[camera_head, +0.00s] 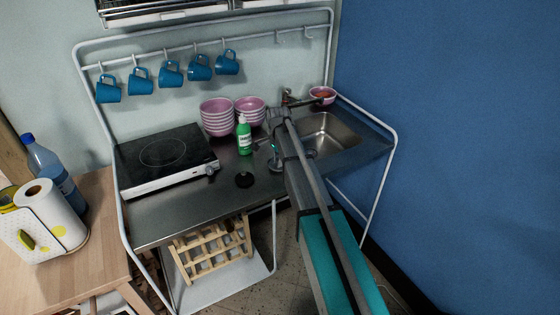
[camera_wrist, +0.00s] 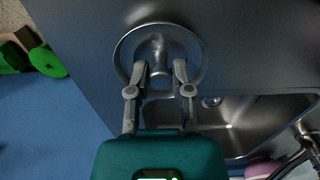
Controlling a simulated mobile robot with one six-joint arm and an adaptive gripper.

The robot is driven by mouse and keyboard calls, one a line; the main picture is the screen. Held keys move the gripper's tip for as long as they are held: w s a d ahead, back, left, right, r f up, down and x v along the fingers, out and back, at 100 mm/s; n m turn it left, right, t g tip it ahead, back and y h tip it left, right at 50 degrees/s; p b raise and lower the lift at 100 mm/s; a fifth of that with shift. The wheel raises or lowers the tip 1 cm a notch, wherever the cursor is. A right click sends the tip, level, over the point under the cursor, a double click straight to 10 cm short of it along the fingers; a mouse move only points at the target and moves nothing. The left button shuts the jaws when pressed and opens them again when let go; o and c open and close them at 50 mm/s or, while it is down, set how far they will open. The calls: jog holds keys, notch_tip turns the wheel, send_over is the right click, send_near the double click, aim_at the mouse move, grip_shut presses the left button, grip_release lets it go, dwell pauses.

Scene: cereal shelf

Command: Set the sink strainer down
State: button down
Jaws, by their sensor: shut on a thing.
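The sink strainer (camera_wrist: 198,50) is a round, shiny metal disc with a central knob. In the wrist view my gripper (camera_wrist: 160,68) has its two fingers closed around that knob, with the disc beyond the fingertips. It is over bare steel counter, beside the sink basin. In the head view my gripper (camera_head: 277,156) is just left of the basin, and the strainer (camera_head: 276,167) shows only partly beside my arm. I cannot tell whether the disc touches the counter.
The sink basin (camera_head: 328,132) lies to the right. A green soap bottle (camera_head: 244,139) and stacked pink bowls (camera_head: 217,117) stand behind and left. A pink bowl (camera_head: 322,96) sits behind the basin.

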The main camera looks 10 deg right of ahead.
jog(key=shift+f, duration=0.2)
jog(key=c, duration=0.5)
grip_release()
jog(key=shift+c, duration=0.2)
jog(key=shift+r, duration=0.2)
notch_tip(320, 180, up, 12)
jog(key=p, duration=1.2)
jog(key=s+n, duration=1.4)
jog(key=s, duration=1.5)
jog(key=shift+s+d, duration=0.15)
jog(key=shift+d, duration=0.2)
